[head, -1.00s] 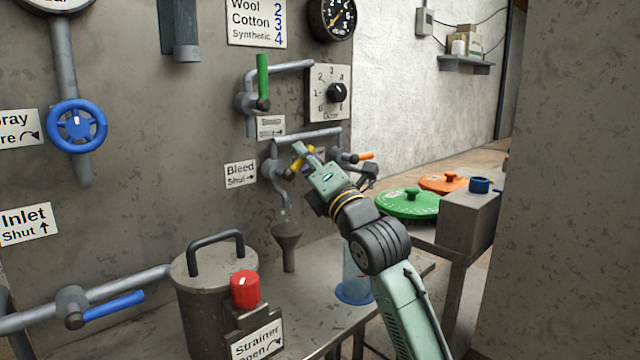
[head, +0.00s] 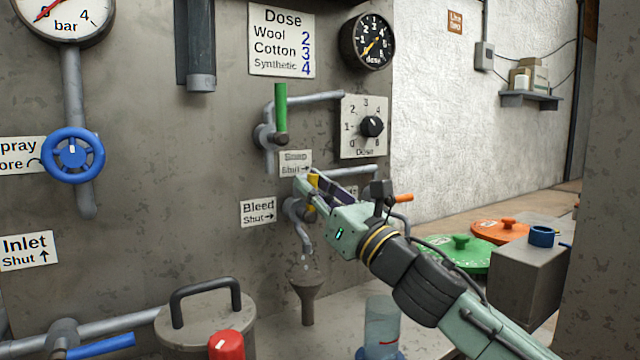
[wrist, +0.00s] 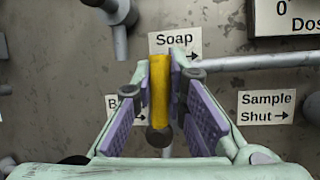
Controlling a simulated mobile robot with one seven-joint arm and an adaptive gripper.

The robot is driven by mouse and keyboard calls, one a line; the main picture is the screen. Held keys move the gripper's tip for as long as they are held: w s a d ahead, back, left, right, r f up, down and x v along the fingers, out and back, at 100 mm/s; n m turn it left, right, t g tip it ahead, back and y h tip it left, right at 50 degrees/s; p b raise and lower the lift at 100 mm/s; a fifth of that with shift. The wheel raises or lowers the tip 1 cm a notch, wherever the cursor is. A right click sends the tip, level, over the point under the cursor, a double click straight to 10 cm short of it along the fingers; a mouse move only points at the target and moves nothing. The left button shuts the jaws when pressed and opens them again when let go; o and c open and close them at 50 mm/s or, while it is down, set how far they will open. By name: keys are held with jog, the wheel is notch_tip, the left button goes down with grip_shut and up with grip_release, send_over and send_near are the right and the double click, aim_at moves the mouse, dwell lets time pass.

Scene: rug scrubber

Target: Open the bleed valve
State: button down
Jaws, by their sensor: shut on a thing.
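The bleed valve's yellow lever (head: 313,181) is on the wall, right of the "Bleed Shut →" label (head: 258,212). In the wrist view the lever (wrist: 160,88) stands upright above its dark round hub (wrist: 158,137), between the purple pads. My gripper (head: 312,186) is shut on the lever; it also shows in the wrist view (wrist: 160,66). The grey spout (head: 304,243) bends down below the valve, with pale drops under it, above a funnel (head: 307,287). My gripper partly hides the valve body in the head view.
A green lever (head: 281,108) is above, and an orange lever (head: 403,198) close to the right of my gripper. A dose dial (head: 371,127) is up right. A lidded pot (head: 205,318) and a clear cylinder (head: 381,325) stand below. Pipes run close around my gripper.

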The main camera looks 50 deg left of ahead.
jog(key=shift+s+n+g, duration=0.2)
jog(key=shift+n+g, duration=0.2)
jog(key=shift+n, duration=0.3)
jog(key=c, duration=1.6)
grip_release()
jog(key=v, duration=1.2)
jog(key=shift+r, duration=0.2)
